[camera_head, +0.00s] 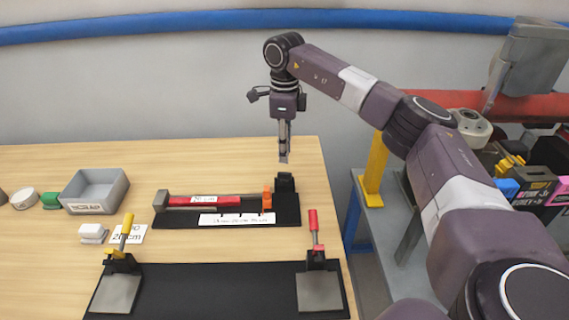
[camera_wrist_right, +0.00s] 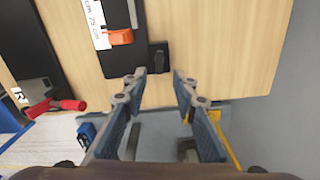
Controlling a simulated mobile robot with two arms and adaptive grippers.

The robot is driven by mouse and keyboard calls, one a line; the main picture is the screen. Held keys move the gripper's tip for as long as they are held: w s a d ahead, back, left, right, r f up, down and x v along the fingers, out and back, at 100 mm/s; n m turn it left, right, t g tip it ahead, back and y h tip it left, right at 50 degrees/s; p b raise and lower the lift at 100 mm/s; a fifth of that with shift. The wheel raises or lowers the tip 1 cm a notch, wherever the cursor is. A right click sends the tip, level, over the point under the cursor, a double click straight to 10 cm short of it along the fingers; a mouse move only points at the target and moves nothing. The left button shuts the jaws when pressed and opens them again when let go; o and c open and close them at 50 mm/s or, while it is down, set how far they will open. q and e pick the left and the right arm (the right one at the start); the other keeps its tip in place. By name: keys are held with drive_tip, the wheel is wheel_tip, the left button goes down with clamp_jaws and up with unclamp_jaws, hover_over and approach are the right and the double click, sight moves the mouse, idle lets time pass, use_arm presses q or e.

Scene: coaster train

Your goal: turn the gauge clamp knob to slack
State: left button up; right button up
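The gauge (camera_head: 175,220) is a black base on the wooden table with a red bar (camera_head: 215,200), a white printed scale (camera_head: 237,219) and an orange piece (camera_head: 267,198). A black block (camera_head: 285,183) stands at its right end; I cannot tell whether this or the orange piece is the clamp knob. In the right wrist view the orange piece (camera_wrist_right: 118,37) and the black block (camera_wrist_right: 158,57) lie ahead of my fingers. My right gripper (camera_head: 284,158) points down above the black block, apart from it. Its fingers (camera_wrist_right: 157,76) are open and empty. My left gripper is out of view.
A black fixture (camera_head: 210,290) with a yellow-handled clamp (camera_head: 126,232) and a red-handled clamp (camera_head: 314,228) lies in front of the gauge. A grey scrap bin (camera_head: 95,190) and a white block (camera_head: 92,233) stand left. The table's right edge is close to the gauge.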

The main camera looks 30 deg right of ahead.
drive_tip(key=shift+r, duration=2.3)
